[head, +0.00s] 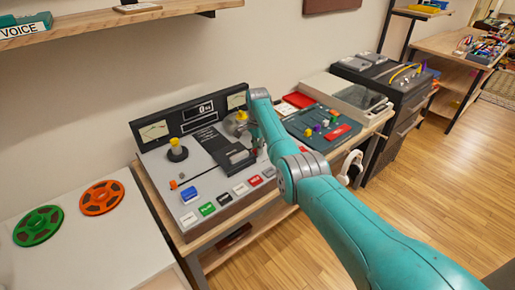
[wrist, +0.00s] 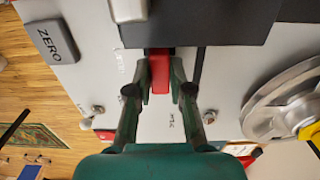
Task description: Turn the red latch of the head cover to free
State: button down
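The red latch (wrist: 160,75) shows in the wrist view as a small red block at the edge of the black head cover (wrist: 200,28). My gripper (wrist: 161,76) has one finger on each side of the latch, close against it, and looks shut on it. The latch's far end runs up to the cover's edge. In the head view the head cover (head: 232,153) is a dark block on the tape machine (head: 190,183). There my arm hides the latch and most of my gripper.
A metal reel hub with a yellow knob (wrist: 285,105) is right of my gripper in the wrist view. A grey ZERO button (wrist: 55,42) and a small toggle (wrist: 97,110) are at left. A mixer (head: 320,125) stands beside the machine; green (head: 38,226) and orange (head: 101,197) reels lie left.

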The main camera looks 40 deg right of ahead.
dwell(0.3)
jog(key=n, duration=0.4)
jog(key=shift+s+n, duration=0.25)
jog(key=shift+n, duration=0.15)
jog(key=n, duration=0.4)
jog(key=shift+s+d+n, duration=0.2)
jog(key=shift+n, duration=0.1)
jog(key=n, duration=0.4)
jog(key=shift+s+d, duration=0.1)
jog(key=shift+d, duration=0.1)
jog(key=shift+d+n, duration=0.2)
jog(key=shift+n, duration=2)
jog(key=c, duration=1)
grip_release()
jog(key=shift+c, duration=0.2)
